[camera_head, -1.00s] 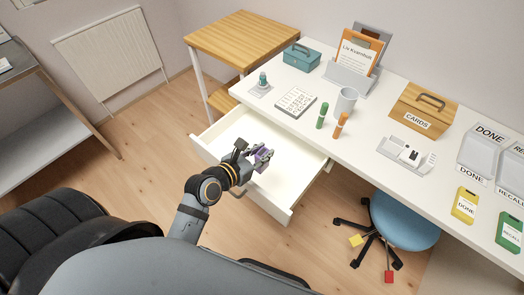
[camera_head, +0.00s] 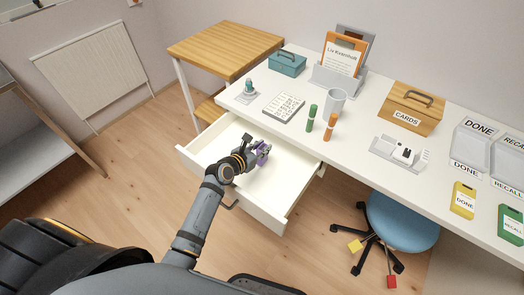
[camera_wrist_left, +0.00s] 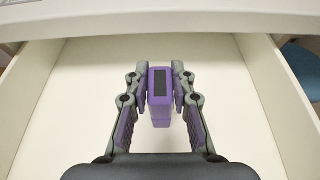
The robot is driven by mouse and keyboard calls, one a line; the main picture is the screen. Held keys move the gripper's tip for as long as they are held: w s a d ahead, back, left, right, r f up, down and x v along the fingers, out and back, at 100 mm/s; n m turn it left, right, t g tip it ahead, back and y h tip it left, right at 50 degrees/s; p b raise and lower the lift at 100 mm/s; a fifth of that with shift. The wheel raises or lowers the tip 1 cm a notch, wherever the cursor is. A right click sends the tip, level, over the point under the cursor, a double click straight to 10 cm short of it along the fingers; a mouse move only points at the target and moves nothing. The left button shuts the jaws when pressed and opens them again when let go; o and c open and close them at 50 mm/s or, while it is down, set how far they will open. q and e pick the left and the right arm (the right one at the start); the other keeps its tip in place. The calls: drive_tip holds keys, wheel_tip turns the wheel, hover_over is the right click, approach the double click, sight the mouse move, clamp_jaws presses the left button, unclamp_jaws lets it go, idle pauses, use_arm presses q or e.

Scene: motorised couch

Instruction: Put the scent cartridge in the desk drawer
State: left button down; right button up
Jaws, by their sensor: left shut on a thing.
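The desk drawer (camera_head: 277,214) is pulled open under the white desk, and its white interior looks empty. My left gripper (camera_head: 262,151) reaches in over the drawer from its front. In the left wrist view the left gripper (camera_wrist_left: 160,72) is shut on the scent cartridge (camera_wrist_left: 159,112), a purple block with a dark panel on top. The drawer floor (camera_wrist_left: 75,92) shows around and beneath it. I cannot tell whether the cartridge touches the floor. In the head view the cartridge is mostly hidden by the gripper. My right gripper is not in view.
The white desk (camera_head: 360,135) overhangs the drawer's back. A blue stool (camera_head: 403,222) stands right of the drawer.

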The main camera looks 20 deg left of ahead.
use_arm(q)
drive_tip(key=shift+f, duration=0.6)
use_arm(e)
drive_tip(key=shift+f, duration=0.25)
use_arm(q)
drive_tip(key=shift+f, duration=0.15)
drive_tip(key=c, duration=1.1)
unclamp_jaws()
drive_tip(key=shift+c, duration=0.2)
drive_tip(key=shift+r, duration=0.2)
drive_tip(key=p+v, duration=0.3)
drive_tip(key=v, duration=0.9)
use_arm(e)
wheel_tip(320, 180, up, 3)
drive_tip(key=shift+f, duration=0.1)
use_arm(q)
drive_tip(key=shift+f, duration=0.1)
